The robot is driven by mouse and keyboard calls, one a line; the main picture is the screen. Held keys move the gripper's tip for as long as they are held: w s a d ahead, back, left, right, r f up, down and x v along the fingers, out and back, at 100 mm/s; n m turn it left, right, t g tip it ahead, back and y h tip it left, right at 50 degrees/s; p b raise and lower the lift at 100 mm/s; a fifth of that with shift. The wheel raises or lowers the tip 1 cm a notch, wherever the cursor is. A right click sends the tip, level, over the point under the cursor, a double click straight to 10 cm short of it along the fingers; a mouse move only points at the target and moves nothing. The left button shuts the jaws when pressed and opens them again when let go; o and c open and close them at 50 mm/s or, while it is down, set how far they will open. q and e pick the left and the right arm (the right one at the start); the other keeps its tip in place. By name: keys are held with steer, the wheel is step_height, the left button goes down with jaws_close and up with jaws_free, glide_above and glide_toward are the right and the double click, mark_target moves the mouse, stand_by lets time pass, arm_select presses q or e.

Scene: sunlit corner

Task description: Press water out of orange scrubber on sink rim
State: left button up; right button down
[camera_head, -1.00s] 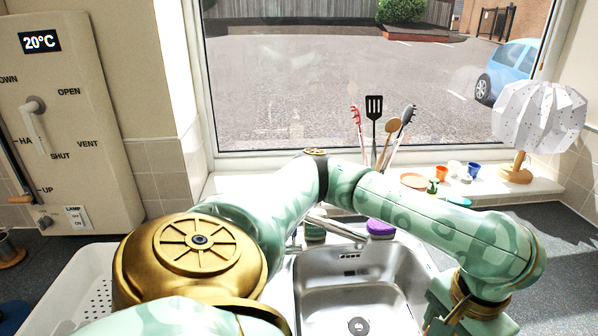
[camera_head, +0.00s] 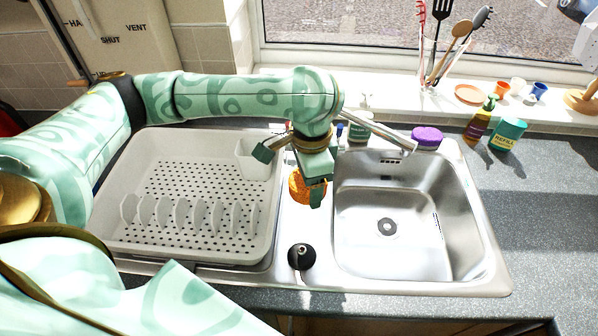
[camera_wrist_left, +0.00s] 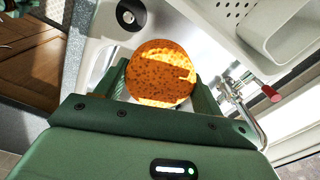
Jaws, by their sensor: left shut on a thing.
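The orange scrubber (camera_head: 301,190) is a round, speckled sponge-like piece, seen over the steel strip of the sink rim (camera_head: 296,222) between the dish rack and the basin. My left gripper (camera_head: 313,191) is shut on it, reaching down from above. In the left wrist view the scrubber (camera_wrist_left: 160,72) sits between the two green fingers of the gripper (camera_wrist_left: 162,88). Whether it touches the rim I cannot tell. The sink basin (camera_head: 390,250) is to the right, empty with a drain. My right gripper is out of view.
A white dish rack (camera_head: 190,252) stands left of the rim. A black round-topped object (camera_head: 301,257) stands on the rim in front. The tap (camera_head: 385,128), a soap bottle (camera_head: 360,122) and a purple scrubber (camera_head: 427,136) are behind.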

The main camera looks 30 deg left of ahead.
arm_select(q)
steer(key=w+f+m+p, duration=0.1)
steer(key=m, duration=0.3)
steer(key=w+m+p, duration=0.1)
steer(key=m, duration=0.3)
steer(key=w+f+m+p, duration=0.1)
steer(key=m+p, duration=0.1)
steer(key=m, duration=0.3)
steer(key=shift+w+a+f, duration=0.15)
steer(key=shift+f, duration=0.2)
steer(key=f+m+p, duration=0.1)
steer(key=f+m, duration=0.1)
steer(key=m, duration=0.3)
steer(key=a+f+m+p, duration=0.1)
steer(key=f+m+p, duration=0.1)
steer(key=m, duration=0.3)
steer(key=f+m+p, duration=0.1)
steer(key=m, duration=0.3)
steer(key=shift+a+f+m, duration=0.25)
steer(key=shift+f+m, duration=0.5)
steer(key=shift+m, duration=0.05)
step_height(320, 180, down, 5)
steer(key=b, duration=0.5)
steer(key=shift+r, duration=0.1)
